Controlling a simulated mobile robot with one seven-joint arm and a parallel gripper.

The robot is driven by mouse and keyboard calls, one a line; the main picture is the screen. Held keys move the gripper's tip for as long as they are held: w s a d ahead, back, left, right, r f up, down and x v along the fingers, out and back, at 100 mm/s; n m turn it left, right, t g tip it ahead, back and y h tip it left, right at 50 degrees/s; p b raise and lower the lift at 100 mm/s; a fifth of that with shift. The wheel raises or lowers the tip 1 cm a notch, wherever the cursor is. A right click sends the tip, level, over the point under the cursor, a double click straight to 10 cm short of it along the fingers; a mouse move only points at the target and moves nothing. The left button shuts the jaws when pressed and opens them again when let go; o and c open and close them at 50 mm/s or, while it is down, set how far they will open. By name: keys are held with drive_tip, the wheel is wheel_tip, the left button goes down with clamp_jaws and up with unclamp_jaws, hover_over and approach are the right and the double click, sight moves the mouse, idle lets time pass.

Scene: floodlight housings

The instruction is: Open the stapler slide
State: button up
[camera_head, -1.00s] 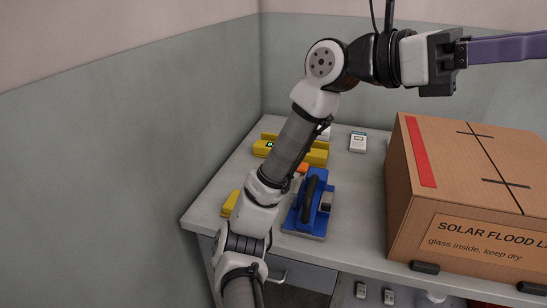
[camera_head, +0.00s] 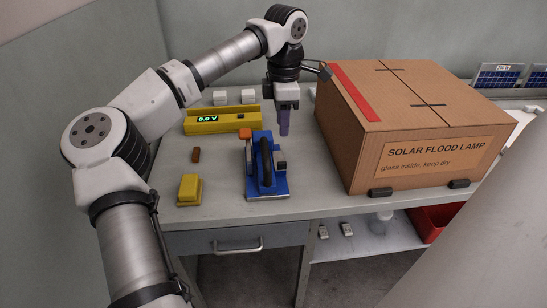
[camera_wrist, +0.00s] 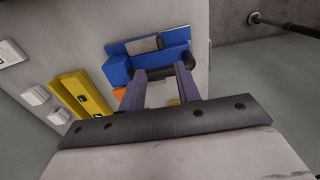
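A blue tool with a black looped handle (camera_head: 266,160), which looks like the stapler, stands on the grey table. A small grey piece (camera_head: 281,160) sits on its right side; I cannot tell whether this is the slide. My gripper (camera_head: 284,132) points down behind the tool's right side, with purple fingers. In the wrist view the fingers (camera_wrist: 161,72) are apart with nothing held between them. The blue body (camera_wrist: 118,72) lies just beyond the fingertips, with the grey piece (camera_wrist: 146,44) on it. Whether the fingers touch it cannot be told.
A large cardboard box (camera_head: 350,150) stands close on the right. A yellow meter reading 0.0 V (camera_head: 225,121) is behind left. A yellow block (camera_head: 189,188), a brown piece (camera_head: 196,155) and an orange piece (camera_head: 245,133) lie left of the tool.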

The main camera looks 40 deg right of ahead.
sight(282, 162)
wheel_tip(282, 162, down, 12)
drive_tip(key=shift+r+p, duration=0.15)
drive_tip(key=shift+p, duration=0.2)
drive_tip(key=shift+c, duration=0.2)
clamp_jaws()
